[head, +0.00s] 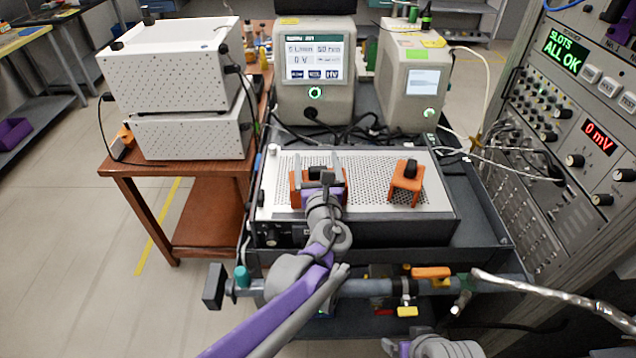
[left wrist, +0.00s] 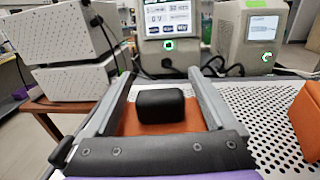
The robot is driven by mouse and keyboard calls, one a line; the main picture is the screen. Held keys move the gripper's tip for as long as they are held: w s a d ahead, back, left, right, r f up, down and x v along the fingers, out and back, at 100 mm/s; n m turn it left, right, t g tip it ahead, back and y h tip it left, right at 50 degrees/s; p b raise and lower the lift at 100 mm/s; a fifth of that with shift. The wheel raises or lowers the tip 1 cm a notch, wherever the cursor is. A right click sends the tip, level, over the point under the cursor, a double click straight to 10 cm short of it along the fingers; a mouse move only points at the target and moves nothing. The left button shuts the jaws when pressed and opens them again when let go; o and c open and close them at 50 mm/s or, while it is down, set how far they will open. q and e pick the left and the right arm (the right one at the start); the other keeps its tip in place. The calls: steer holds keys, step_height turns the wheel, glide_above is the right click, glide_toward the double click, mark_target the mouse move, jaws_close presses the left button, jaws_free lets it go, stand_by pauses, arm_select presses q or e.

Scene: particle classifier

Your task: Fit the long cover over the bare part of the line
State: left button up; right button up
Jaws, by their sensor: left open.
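A wide orange cover (head: 297,194) with a black knob sits on the perforated top of a grey instrument box. It and its knob (left wrist: 160,106) also show in the left wrist view. My left gripper (head: 316,163) is open, with its fingers on either side of the knob, and hides part of the cover. A smaller orange cover (head: 406,186) with a black knob stands to its right. The grey line (head: 375,288) runs across below the box, partly behind my left arm. My right gripper (head: 432,347) is cut off at the bottom edge; its jaws are unclear.
An orange-handled part (head: 431,272) and a teal knob (head: 241,276) sit on the line. A silvery hose (head: 555,296) comes in from the right. Pump units (head: 315,75) stand behind the box (head: 360,172). A control rack (head: 560,150) closes off the right side.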

arm_select(q)
jaws_close()
stand_by(0.3)
steer(key=shift+r, duration=0.15)
